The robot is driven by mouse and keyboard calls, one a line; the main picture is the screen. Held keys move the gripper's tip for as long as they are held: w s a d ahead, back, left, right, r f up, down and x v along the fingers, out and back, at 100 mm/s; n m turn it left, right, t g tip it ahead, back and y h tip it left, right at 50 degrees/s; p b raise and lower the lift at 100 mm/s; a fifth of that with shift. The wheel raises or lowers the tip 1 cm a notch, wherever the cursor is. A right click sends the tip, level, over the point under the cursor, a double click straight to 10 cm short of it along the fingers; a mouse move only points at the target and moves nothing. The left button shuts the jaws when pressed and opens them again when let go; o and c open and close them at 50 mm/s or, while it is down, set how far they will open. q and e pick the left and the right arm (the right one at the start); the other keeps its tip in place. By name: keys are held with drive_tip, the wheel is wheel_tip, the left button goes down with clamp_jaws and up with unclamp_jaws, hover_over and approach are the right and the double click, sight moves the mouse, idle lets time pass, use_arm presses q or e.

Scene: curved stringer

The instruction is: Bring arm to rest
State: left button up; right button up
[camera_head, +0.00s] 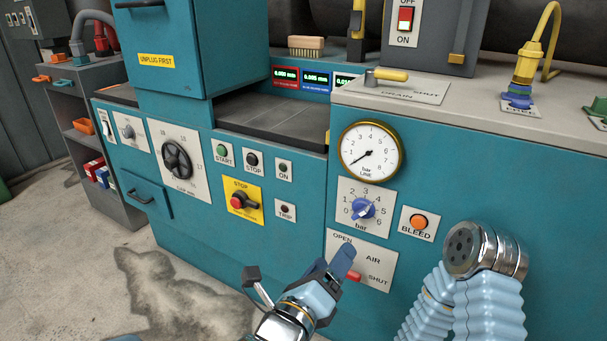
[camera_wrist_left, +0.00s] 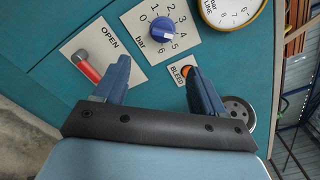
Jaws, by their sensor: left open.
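My left gripper (camera_head: 298,268) is in front of the lower panel of the teal machine, by the AIR plate (camera_head: 376,260). It is open and empty. In the left wrist view its two blue fingers (camera_wrist_left: 157,68) stand well apart with nothing between them. In the head view a finger partly hides the red lever (camera_head: 354,277) near SHUT. My other arm (camera_head: 480,300) shows at lower right as pale blue bellows and a metal joint; its gripper is not visible.
The machine front carries a pressure gauge (camera_head: 370,151), a blue bar knob (camera_head: 362,208), an orange BLEED button (camera_head: 418,222) and a red STOP switch (camera_head: 241,201). A drawer (camera_head: 142,195) and a grey shelf (camera_head: 84,135) stand left. The stained floor (camera_head: 60,270) at lower left is free.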

use_arm(q)
drive_tip(key=w+a+f+n+g+y+p, duration=0.1)
drive_tip(key=a+f+n+g+y, duration=0.1)
drive_tip(key=a+f+n, duration=0.5)
drive_tip(key=w+a+f+n+g+y, duration=0.2)
drive_tip(key=f+n+y, duration=0.15)
drive_tip(key=f, duration=0.65)
drive_tip(key=w+a+f+n+g+y+p, duration=0.1)
drive_tip(key=a+f+n+g+y, duration=0.15)
drive_tip(key=a+f+n, duration=0.45)
drive_tip(key=s+a+f+n+g+h+p, duration=0.1)
drive_tip(key=s+a+f+n+g+h, duration=0.1)
drive_tip(key=s+f+n+g, duration=0.5)
drive_tip(key=shift+s+a+f+n+g+p, duration=0.35)
drive_tip(key=shift+s+a+f+n, duration=0.35)
drive_tip(key=shift+s+f+n, duration=3.25)
use_arm(e)
drive_tip(key=shift+s+a+r, duration=0.1)
drive_tip(key=shift+a+r, duration=0.1)
drive_tip(key=shift+r, duration=0.4)
drive_tip(key=shift+s+a+r, duration=0.1)
drive_tip(key=shift+a+r, duration=0.1)
drive_tip(key=shift+r, duration=0.4)
drive_tip(key=shift+s+a+r, duration=0.1)
drive_tip(key=shift+a+r, duration=0.1)
drive_tip(key=shift+r, duration=0.4)
